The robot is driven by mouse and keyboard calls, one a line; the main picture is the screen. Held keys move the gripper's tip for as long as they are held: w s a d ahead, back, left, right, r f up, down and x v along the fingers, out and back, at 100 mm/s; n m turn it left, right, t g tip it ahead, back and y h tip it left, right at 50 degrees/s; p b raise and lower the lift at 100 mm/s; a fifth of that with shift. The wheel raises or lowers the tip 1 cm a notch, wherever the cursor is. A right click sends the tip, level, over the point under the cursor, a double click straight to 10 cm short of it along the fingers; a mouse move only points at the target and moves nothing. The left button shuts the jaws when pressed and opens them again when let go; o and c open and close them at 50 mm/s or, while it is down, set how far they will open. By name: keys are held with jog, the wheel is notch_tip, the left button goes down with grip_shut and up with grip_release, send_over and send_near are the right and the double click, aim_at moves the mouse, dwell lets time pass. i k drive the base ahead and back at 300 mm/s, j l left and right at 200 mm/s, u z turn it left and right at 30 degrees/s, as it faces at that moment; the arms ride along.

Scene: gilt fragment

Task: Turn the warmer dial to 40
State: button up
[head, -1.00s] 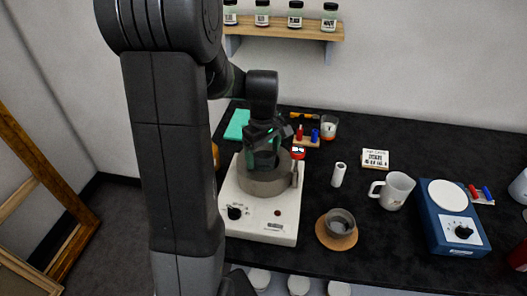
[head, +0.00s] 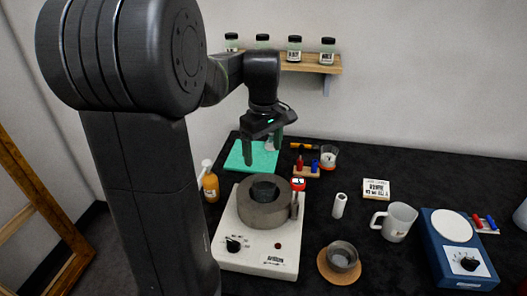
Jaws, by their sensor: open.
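The warmer (head: 254,255) is a cream-white box at the front left of the black bench. Its black dial (head: 233,244) is on the front left of the panel, with small markings that I cannot read. A grey round collar (head: 262,216) sits on top, with a dark vessel (head: 264,190) inside it. A thermometer with a red head (head: 298,184) stands at its right side. My gripper (head: 263,157) is open and empty, fingers down, above and behind the collar, over the green mat. It is apart from the dial.
An orange bottle (head: 210,186) stands left of the warmer, near my arm. A grey cup on a cork coaster (head: 326,268), a white mug (head: 395,221) and a blue stirrer device (head: 445,258) are to the right. A shelf with jars (head: 312,65) hangs behind.

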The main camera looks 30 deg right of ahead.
aim_at(233, 246)
jog(key=z, duration=1.3)
